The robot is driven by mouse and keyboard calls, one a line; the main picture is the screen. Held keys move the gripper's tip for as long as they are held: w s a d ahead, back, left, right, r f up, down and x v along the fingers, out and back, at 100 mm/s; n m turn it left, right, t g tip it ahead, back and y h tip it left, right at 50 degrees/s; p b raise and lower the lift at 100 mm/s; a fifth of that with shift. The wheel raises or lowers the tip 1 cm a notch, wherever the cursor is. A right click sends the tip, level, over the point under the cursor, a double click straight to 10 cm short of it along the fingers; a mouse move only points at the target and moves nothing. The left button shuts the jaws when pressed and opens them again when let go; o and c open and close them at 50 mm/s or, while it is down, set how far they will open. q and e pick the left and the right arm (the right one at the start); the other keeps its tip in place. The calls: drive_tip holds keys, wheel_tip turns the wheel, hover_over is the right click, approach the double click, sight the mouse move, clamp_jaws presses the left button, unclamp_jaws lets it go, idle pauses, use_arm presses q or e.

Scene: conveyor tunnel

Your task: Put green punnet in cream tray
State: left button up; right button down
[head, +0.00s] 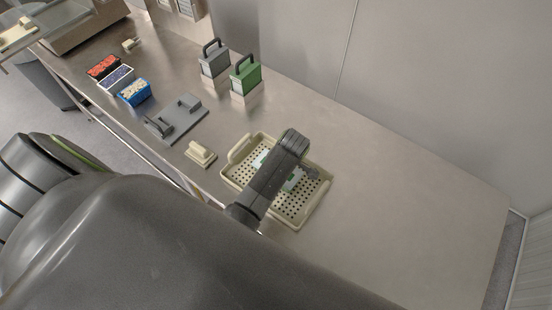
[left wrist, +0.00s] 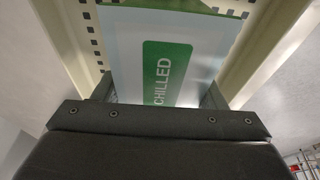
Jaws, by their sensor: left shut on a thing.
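The cream tray (head: 317,212), with a perforated floor and raised rim, lies on the steel counter in the middle of the head view. My left gripper (head: 290,175) is over the tray and shut on the green punnet (head: 262,158). My gripper and wrist hide most of the punnet. In the left wrist view the punnet (left wrist: 130,60) has a pale top, a green edge and a green "CHILLED" label (left wrist: 166,72), and it sits between the fingers. The punnet is within the tray's outline; I cannot tell whether it touches the floor. My right gripper is not in view.
A grey plate (head: 180,122) and a cream block (head: 200,155) lie left of the tray. Grey (head: 214,64) and green (head: 245,80) handled boxes stand behind. The counter's right side is clear.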

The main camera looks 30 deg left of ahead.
use_arm(q)
drive_tip(key=shift+f, duration=0.35)
drive_tip(key=shift+f, duration=0.1)
drive_tip(key=o, duration=1.4)
